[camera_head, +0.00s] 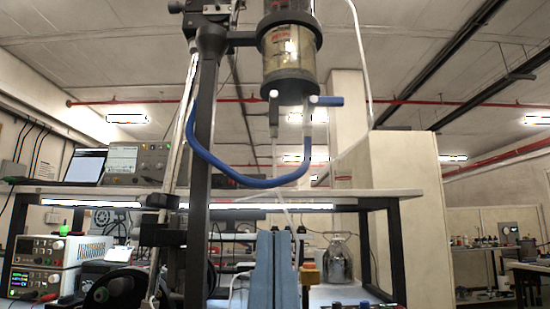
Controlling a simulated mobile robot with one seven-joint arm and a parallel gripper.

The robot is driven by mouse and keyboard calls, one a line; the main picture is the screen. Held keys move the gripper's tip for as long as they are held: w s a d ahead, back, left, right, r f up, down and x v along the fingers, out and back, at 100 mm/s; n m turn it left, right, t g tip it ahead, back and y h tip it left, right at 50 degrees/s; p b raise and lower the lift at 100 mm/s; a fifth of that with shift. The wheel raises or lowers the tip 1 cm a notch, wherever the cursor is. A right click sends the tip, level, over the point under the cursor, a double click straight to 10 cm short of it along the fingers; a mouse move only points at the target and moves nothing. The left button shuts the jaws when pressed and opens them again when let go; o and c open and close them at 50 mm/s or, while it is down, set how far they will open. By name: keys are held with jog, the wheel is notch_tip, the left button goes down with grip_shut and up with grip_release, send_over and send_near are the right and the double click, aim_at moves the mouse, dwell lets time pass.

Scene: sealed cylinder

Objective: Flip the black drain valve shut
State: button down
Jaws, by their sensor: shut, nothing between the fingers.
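A clear cylinder (292,45) with black end caps hangs in a clamp near the top middle of the head view. Two fittings come out under its lower cap. On the left one is the black drain valve (273,109), its lever pointing straight down along the thin outlet tube below it. On the right one is a blue valve handle (329,101), lying level and pointing right. A blue hose (243,181) hangs in a loop from the right fitting toward the stand.
A dark upright stand (203,150) rises left of the cylinder. A shelf (400,193) with instruments runs behind.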

jog(key=w+d+r+m+g+y+p, duration=0.1)
jog(key=w+d+r+m+g+p, duration=0.45)
jog(key=p, duration=1.05)
jog(key=m+g+y+p, duration=0.4)
jog(key=m+p, duration=0.6)
jog(key=p, duration=2.3)
send_near(324, 103)
jog(key=shift+s+a+f+g+h, duration=0.15)
jog(key=shift+s+a+f, duration=0.1)
jog(key=shift+s, duration=0.25)
jog(key=shift+s+a+f+g+h, duration=0.1)
jog(key=shift+s+a+f+h, duration=0.15)
jog(key=shift+s, duration=0.3)
jog(key=shift+f, duration=0.15)
jog(key=p+x, duration=0.1)
jog(key=x, duration=0.2)
jog(key=p+x, duration=0.1)
jog(key=x, duration=0.2)
jog(key=p+x, duration=0.1)
jog(key=x, duration=0.2)
jog(key=shift+w+r+p, duration=0.15)
jog(key=shift+r+p, duration=0.15)
jog(key=shift+p, duration=0.05)
jog(key=a, duration=0.1)
jog(key=a+p, duration=0.1)
jog(key=a, duration=0.1)
jog(key=a+p, duration=0.1)
jog(key=shift+w+a+f, duration=0.15)
jog(key=shift+w+f, duration=0.1)
jog(key=shift+w, duration=0.1)
